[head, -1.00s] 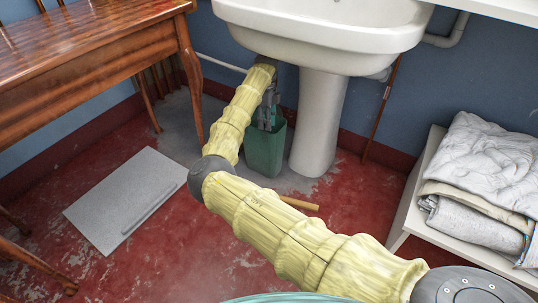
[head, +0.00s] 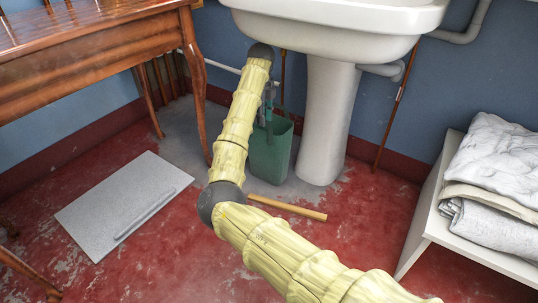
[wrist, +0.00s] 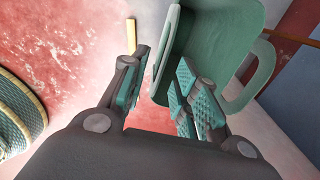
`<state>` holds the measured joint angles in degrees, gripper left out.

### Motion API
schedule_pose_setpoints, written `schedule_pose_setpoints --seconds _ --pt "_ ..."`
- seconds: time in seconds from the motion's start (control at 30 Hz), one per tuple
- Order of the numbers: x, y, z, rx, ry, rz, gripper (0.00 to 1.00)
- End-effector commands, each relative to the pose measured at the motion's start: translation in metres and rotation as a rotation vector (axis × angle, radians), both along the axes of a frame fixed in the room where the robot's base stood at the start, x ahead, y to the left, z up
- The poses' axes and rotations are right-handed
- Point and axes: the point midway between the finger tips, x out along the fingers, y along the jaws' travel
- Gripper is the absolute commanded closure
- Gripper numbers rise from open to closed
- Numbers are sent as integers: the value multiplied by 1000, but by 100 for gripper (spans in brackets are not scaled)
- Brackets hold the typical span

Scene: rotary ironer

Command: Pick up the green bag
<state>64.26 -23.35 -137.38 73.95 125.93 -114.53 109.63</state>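The green bag (head: 268,153) stands upright on the floor beside the sink pedestal in the head view. It looks like a stiff open-topped tote with loop handles. In the wrist view the bag (wrist: 225,38) fills the upper middle, with one handle at its left and one at its right. My gripper (wrist: 160,68) is open, its teal-padded fingers apart. The near handle lies in the gap between them; I cannot tell whether either pad touches it. In the head view my gripper (head: 268,106) is at the bag's top, partly hidden by my forearm.
The white sink (head: 335,22) overhangs the bag, with its pedestal (head: 321,125) close on the right. A wooden table (head: 90,62) stands left. A grey panel (head: 122,205) and a wooden stick (head: 290,208) lie on the floor. A white shelf (head: 428,215) holds folded bedding.

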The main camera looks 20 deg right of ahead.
Motion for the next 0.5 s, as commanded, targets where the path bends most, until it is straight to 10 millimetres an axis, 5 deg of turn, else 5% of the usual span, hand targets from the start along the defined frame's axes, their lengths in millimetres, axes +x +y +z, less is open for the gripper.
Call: schedule_pose_setpoints --seconds 0.5 --pt "0 0 -56 1 -1 0 70"
